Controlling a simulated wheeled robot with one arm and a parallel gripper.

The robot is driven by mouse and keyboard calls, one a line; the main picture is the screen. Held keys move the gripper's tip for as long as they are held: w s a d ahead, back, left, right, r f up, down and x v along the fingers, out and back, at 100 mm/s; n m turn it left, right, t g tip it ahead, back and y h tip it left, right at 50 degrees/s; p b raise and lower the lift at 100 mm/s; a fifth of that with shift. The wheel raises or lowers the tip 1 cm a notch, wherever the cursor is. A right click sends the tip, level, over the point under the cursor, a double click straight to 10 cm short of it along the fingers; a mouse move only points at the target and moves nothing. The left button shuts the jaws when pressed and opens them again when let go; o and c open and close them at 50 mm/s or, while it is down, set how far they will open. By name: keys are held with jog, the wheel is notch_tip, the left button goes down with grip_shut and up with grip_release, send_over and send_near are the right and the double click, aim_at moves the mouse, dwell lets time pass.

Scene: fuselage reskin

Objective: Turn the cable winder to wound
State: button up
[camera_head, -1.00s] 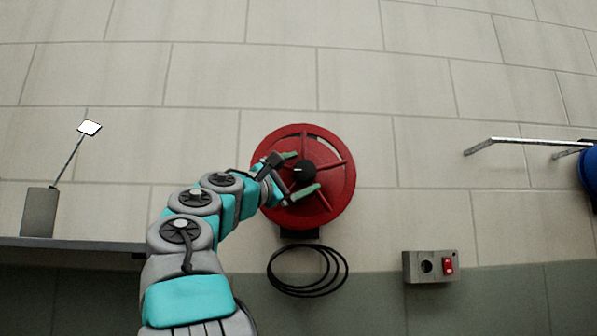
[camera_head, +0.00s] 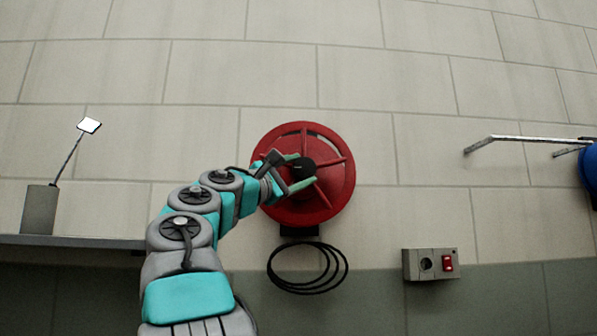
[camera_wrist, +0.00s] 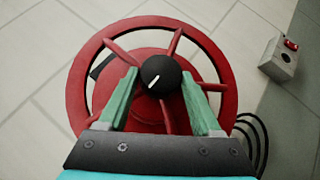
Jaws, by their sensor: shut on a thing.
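The cable winder is a red spoked reel (camera_head: 335,150) on the tiled wall, with a black knob (camera_head: 303,168) at its hub. In the wrist view the red rim (camera_wrist: 84,75) surrounds the black knob (camera_wrist: 161,76), which carries a white pointer line slanting to the lower left. My gripper (camera_head: 300,172) reaches in from the left, and its green fingers are shut on the knob from both sides. In the wrist view my gripper (camera_wrist: 160,84) has one finger on each side of the knob.
Black cable loops (camera_head: 307,290) hang below the reel. A grey box with a red switch (camera_head: 447,264) is at lower right. A shelf (camera_head: 70,243) at left carries a grey block (camera_head: 39,210) with a small mirror on a rod. A metal bar (camera_head: 520,140) juts out at right.

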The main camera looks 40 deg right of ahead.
jog(key=shift+s+d+f+n+t+h+b, duration=0.15)
jog(key=shift+n+t+h+b, duration=0.15)
jog(key=shift+n+t+b, duration=0.35)
jog(key=shift+s+f+n+t+h+b, duration=0.1)
jog(key=shift+n+t+h+b, duration=0.3)
jog(key=shift+n+b, duration=0.4)
jog(key=shift+w+n+t+b, duration=0.15)
jog(key=shift+n+t+b, duration=0.2)
jog(key=shift+n+t, duration=0.2)
jog(key=o, duration=1.4)
jog(key=shift+b+v, duration=0.95)
jog(key=shift+v, duration=2.95)
jog(key=shift+w, duration=0.1)
jog(key=shift+c, duration=0.2)
